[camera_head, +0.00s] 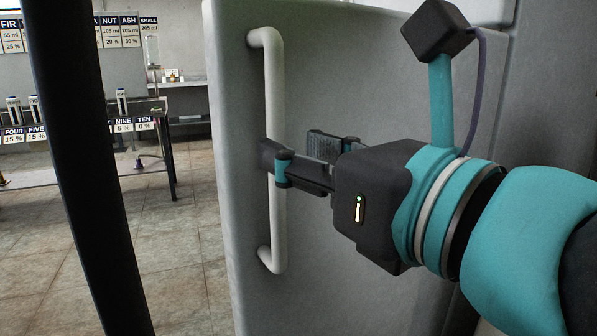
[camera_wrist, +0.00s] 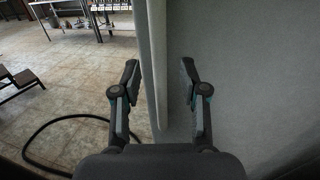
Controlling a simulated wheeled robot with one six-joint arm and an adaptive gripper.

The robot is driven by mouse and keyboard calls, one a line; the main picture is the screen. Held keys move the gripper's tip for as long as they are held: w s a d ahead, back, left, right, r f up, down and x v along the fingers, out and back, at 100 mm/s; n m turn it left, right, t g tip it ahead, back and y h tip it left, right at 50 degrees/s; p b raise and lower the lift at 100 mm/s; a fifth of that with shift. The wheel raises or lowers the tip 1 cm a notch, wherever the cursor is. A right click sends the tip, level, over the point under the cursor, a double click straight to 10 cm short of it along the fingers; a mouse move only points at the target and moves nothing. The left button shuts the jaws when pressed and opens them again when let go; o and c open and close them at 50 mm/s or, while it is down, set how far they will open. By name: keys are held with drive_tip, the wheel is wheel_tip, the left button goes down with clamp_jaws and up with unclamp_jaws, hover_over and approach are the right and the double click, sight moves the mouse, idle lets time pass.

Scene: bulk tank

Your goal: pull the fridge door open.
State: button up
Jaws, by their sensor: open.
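The fridge door (camera_head: 330,235) is a tall light grey panel with a white vertical bar handle (camera_head: 273,90) near its left edge. My gripper (camera_head: 291,150) is open at about the middle of the handle. One finger lies across the bar in the head view and the other is beyond, nearer the door face. In the wrist view, the handle (camera_wrist: 157,50) runs between the two spread fingers of my gripper (camera_wrist: 159,75), nearer the left one, with gaps showing on both sides. The door face (camera_wrist: 240,70) fills the right of that view. I cannot tell whether the door is ajar.
A dark upright post (camera_head: 80,150) stands close on the left. A table (camera_head: 80,170) with labelled items is farther back. In the wrist view, a black hose (camera_wrist: 50,125) curves over the tiled floor and a dark low step (camera_wrist: 18,82) stands at left.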

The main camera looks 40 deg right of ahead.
drive_tip(key=s, duration=0.7)
drive_tip(key=shift+s, duration=0.3)
drive_tip(key=shift+a, duration=0.1)
